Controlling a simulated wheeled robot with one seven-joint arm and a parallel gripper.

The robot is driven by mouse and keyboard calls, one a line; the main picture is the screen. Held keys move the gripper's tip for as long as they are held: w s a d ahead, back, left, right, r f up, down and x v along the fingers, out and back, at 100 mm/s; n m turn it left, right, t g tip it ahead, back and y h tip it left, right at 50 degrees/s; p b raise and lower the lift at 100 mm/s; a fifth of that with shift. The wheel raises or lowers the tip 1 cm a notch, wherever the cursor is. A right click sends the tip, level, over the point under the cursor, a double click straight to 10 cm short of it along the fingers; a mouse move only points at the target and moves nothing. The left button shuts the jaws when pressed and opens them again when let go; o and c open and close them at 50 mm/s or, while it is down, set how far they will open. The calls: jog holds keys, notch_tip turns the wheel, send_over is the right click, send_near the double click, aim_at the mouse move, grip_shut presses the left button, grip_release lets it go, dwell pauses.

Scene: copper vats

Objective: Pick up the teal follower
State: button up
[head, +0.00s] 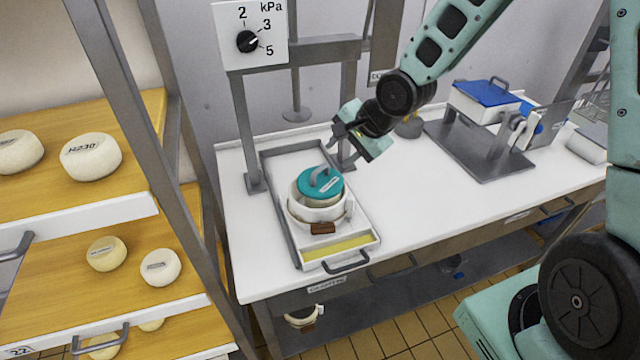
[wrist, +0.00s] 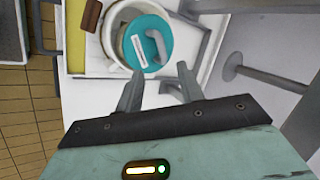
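The teal follower (head: 320,184) is a round disc with a grey arched handle and a white label. It sits on top of a white cheese mould (head: 317,212), tilted or off-centre; in the wrist view the teal follower (wrist: 146,45) lies towards the right side of the mould (wrist: 117,15). My gripper (head: 338,138) is above and behind the follower in the head view. In the wrist view my gripper (wrist: 153,75) has its two fingers spread apart with nothing between them, just short of the follower.
The mould stands in a grey-rimmed tray (head: 288,238) under a press frame (head: 243,135) with a kPa dial (head: 247,41). A brown block (head: 323,228) is at the mould's front. A blue-lidded box (head: 486,98) stands right. Cheese shelves (head: 50,185) are left. The middle worktop is clear.

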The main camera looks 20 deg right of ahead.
aim_at(321, 168)
jog(key=x, duration=0.3)
jog(key=shift+w+a+f, duration=0.1)
jog(key=shift+w+f, duration=0.1)
jog(key=shift+f, duration=0.1)
jog(key=shift+p+x, duration=0.85)
jog(key=shift+x, duration=1.85)
jog(key=shift+w+r, duration=0.1)
jog(key=shift+c, duration=0.4)
grip_shut()
